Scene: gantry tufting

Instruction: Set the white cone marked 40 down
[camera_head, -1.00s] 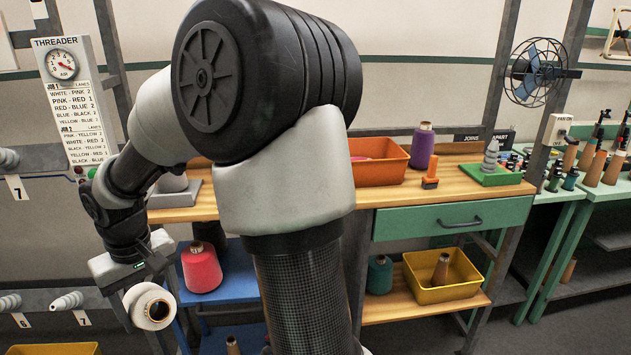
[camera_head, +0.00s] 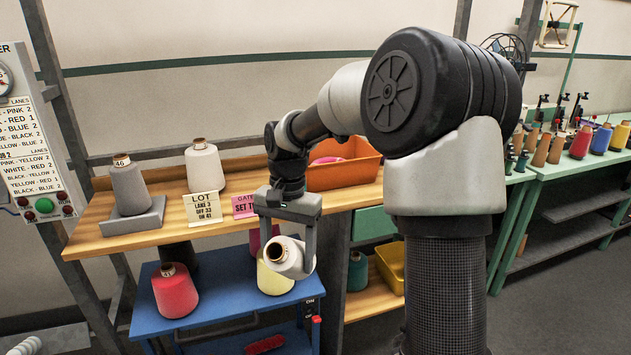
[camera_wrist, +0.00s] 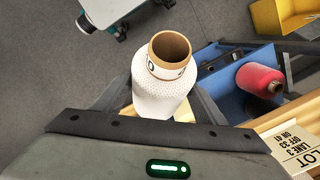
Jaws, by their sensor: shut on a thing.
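A white yarn cone (camera_head: 288,257) with a brown core hangs tilted in my gripper (camera_head: 286,240). The jaws are shut on it, one finger on each side. In the head view it is in front of the wooden bench and above the blue cart. In the wrist view the same cone (camera_wrist: 163,85) points its open core at the camera; a tag on the core shows only part of a mark, so I cannot read the whole number. Another white cone (camera_head: 205,168) stands upright on the bench.
A grey cone marked 46 (camera_head: 129,188) stands on a grey block. The blue cart (camera_head: 150,321) carries a red cone (camera_head: 174,290) and a pale yellow cone (camera_head: 273,279). A LOT card (camera_head: 204,207) and a pink card (camera_head: 244,206) stand at the bench's front edge. An orange bin (camera_head: 343,172) is behind my arm.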

